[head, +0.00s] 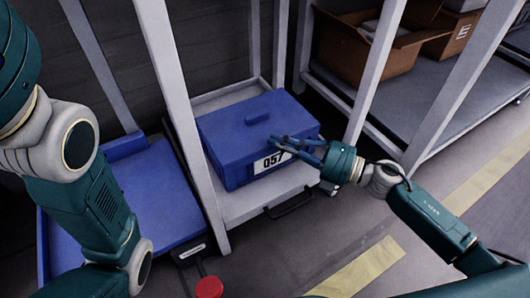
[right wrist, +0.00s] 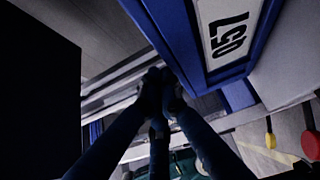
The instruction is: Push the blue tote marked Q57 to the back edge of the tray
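The blue tote (head: 232,125) has a closed lid with a raised grip and sits on a light grey tray (head: 262,203) inside a grey frame. Its white front label (head: 271,161) reads like 057 or Q57. The label also shows in the right wrist view (right wrist: 229,35). My right gripper (head: 275,142) is at the tote's front, by the label's upper edge. In the right wrist view its fingertips (right wrist: 160,84) come together with nothing seen between them, beside the tote's edge. I cannot tell whether they touch it. My left arm shows, but its gripper is out of view.
Grey posts (head: 182,105) stand left and right of the tray. A strip of bare tray shows behind the tote and another in front. A dark handle (head: 290,203) is at the tray's front. A blue platform (head: 155,200) and red knob (head: 209,287) are left. Cardboard boxes (head: 355,50) sit behind right.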

